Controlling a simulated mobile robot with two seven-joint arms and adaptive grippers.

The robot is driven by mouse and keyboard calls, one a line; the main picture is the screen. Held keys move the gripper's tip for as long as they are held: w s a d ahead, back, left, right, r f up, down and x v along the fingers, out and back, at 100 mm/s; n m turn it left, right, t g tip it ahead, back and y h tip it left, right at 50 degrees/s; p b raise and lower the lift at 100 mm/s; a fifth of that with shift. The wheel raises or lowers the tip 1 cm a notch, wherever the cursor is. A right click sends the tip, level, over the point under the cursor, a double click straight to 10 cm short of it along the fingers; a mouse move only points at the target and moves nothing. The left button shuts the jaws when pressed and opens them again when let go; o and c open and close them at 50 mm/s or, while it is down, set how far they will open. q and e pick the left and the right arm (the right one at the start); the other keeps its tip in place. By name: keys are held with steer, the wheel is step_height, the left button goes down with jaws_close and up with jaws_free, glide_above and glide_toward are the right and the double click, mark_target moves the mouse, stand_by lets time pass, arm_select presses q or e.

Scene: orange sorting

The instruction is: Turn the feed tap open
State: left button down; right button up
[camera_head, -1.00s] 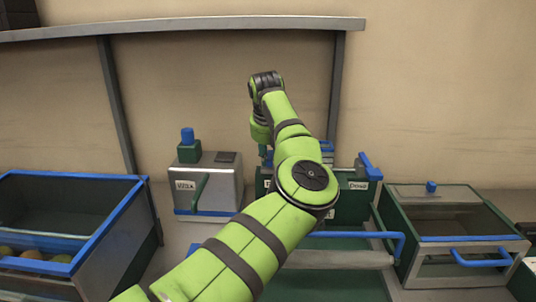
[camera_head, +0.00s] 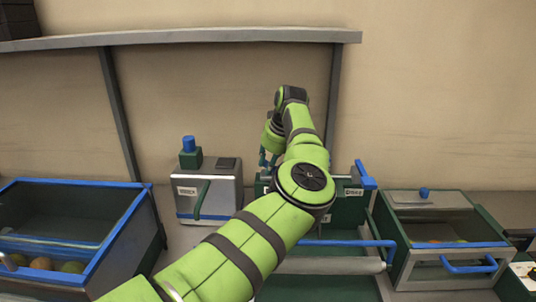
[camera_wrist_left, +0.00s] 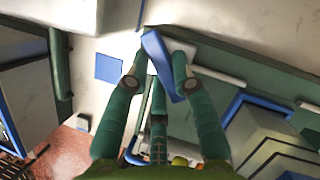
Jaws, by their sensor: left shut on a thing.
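My left gripper (camera_wrist_left: 162,68) is shut on a blue bar-like handle (camera_wrist_left: 157,58), which I take to be the feed tap's, in the left wrist view. The handle stands between the two green fingers. In the head view the gripper (camera_head: 268,160) shows only in small part beside the green arm, above the left end of a dark green labelled block (camera_head: 263,184). My forearm and elbow hide most of that block and the handle there. How far the tap is turned cannot be told.
A second blue lever (camera_head: 366,176) sits on the block's right end. A grey machine with a blue knob (camera_head: 188,145) stands left. A blue-rimmed bin (camera_head: 125,222) with fruit is far left. A box with a blue handle (camera_head: 470,267) is at right. A blue rail (camera_head: 350,243) crosses in front.

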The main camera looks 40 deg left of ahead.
arm_select(q)
steer(key=n+p, duration=0.1)
steer(key=n+g+p, duration=0.1)
steer(key=shift+w+r+n+p, duration=0.1)
steer(key=shift+r+n+p, duration=0.2)
steer(key=shift+p, duration=0.1)
steer(key=shift+f+n+p, duration=0.15)
steer(key=shift+n+p, duration=0.35)
steer(key=shift+n, duration=0.1)
steer(key=c, duration=1)
jaws_free()
steer(key=shift+f, duration=0.1)
steer(key=shift+c, duration=0.2)
steer(key=shift+d, duration=0.1)
steer(key=v, duration=1.2)
steer(key=shift+w, duration=0.2)
